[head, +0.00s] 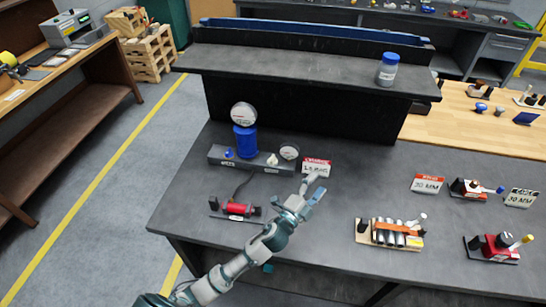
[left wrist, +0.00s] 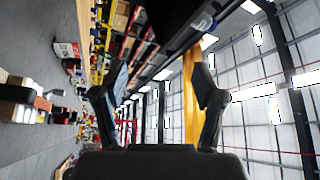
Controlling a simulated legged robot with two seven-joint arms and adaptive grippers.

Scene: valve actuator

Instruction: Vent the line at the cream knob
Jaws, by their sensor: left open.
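The cream knob (head: 272,159) stands on a dark manifold block (head: 219,160) on the grey bench. On the same block are a blue knob (head: 228,153), a blue cylinder (head: 245,142) topped by a large round gauge (head: 243,114), and a smaller gauge (head: 289,152). My left gripper (head: 315,187) is open and empty, to the right of and nearer than the cream knob, in front of a red-and-white sign (head: 316,165). Its spread fingers also show in the left wrist view (left wrist: 157,92), where I cannot make out the knob. My right gripper is out of view.
A red device (head: 239,208) on a dark base lies in front of the block. A raised shelf (head: 300,70) with a blue-capped jar (head: 387,70) stands behind. Bench between sign and tray is clear.

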